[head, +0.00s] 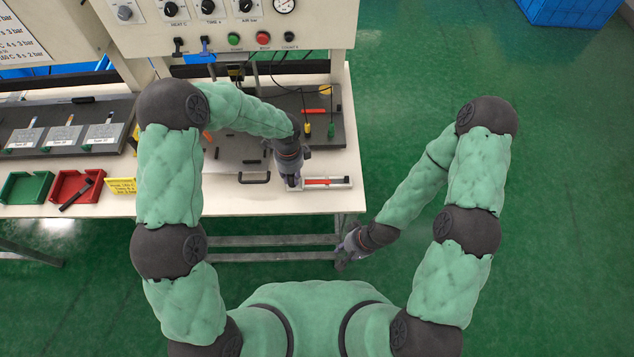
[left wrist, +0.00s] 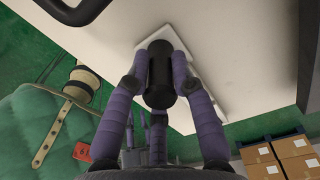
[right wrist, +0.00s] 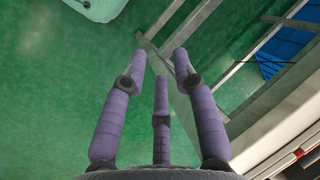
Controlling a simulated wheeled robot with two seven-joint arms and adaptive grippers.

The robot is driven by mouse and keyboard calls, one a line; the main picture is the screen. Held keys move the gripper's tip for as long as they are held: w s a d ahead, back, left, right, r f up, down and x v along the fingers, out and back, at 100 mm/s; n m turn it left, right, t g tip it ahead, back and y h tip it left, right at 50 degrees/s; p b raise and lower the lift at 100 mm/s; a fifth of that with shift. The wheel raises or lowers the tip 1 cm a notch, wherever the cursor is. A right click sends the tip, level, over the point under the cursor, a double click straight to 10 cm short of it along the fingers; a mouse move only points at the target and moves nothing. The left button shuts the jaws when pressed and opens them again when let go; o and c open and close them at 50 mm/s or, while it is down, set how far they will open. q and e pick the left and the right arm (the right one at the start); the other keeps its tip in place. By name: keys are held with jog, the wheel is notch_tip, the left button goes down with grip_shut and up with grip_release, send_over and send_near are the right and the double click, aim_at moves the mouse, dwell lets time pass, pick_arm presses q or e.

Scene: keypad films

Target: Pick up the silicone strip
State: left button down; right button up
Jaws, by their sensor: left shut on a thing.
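My left gripper (head: 290,181) is over the front edge of the workbench, beside a pale tray (head: 347,183) that holds a red strip (head: 318,182). In the left wrist view its fingers (left wrist: 160,72) are shut on a black cylinder (left wrist: 160,80), with the pale tray (left wrist: 186,48) right behind it. I cannot tell whether the cylinder is part of the silicone strip. My right gripper (head: 347,248) hangs low in front of the bench, to the right. In the right wrist view its fingers (right wrist: 160,58) are apart with nothing between them.
A black handle (head: 254,178) lies left of my left gripper. Green (head: 27,187) and red (head: 77,186) trays stand at the bench's left front. A dark mat (head: 345,130) with small tools lies behind, under a control panel (head: 225,42).

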jog(key=shift+o, duration=0.6)
jog(key=shift+w+r, duration=0.1)
notch_tip(320, 180, up, 21)
jog(key=n+h, duration=0.4)
jog(key=n, duration=1.6)
send_over(346, 177)
jog(key=shift+g, duration=0.3)
jog(key=f, duration=0.6)
jog(key=shift+a+f, duration=0.1)
jog(key=shift+a, duration=0.15)
jog(key=shift+d+f, duration=0.2)
jog(key=shift+f, duration=1.15)
jog(key=shift+d+f, duration=0.15)
jog(key=shift+f, duration=1.15)
